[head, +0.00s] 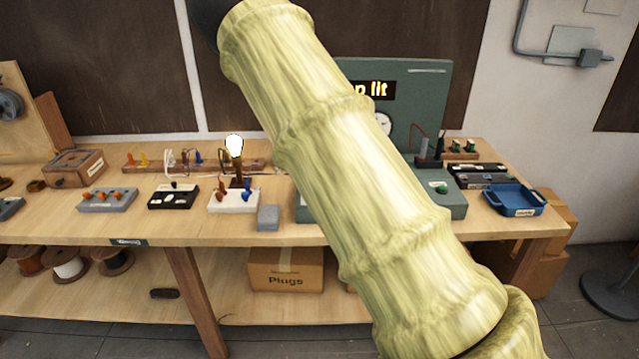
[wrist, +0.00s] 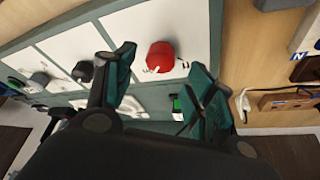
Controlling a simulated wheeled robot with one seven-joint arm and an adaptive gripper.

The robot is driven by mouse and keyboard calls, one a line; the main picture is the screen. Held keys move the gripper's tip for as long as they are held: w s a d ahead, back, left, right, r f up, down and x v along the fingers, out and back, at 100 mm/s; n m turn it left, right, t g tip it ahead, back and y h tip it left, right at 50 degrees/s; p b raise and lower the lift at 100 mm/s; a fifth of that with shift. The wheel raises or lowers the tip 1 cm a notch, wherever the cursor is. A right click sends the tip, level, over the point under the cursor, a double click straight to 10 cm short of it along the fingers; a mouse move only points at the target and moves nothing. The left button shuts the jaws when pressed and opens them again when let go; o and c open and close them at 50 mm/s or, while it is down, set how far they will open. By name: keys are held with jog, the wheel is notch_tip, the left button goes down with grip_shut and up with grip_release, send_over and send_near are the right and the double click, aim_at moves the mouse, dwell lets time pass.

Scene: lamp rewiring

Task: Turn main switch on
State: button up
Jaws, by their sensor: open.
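A red knob (wrist: 161,56) sits on a white panel with a green-grey frame in the wrist view; a small white mark is at its lower left. I cannot tell for certain whether it is the main switch. My gripper (wrist: 163,72) is open, its dark green fingers on either side of the knob in the picture, with no clear contact. In the head view my arm hides the middle of the green test station (head: 430,95). Its sign (head: 377,90) glows, with "p lit" readable. A bulb (head: 234,146) glows white on its stand. My gripper is not visible in the head view.
Dark knobs (wrist: 83,71) sit farther left on the panel. On the bench are a white terminal block (head: 234,203), a grey block (head: 268,217), a black box (head: 173,198) and a blue tray (head: 513,201). The bench's front left strip is mostly clear.

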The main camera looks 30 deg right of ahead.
jog(key=v, duration=0.8)
jog(key=shift+s, duration=0.15)
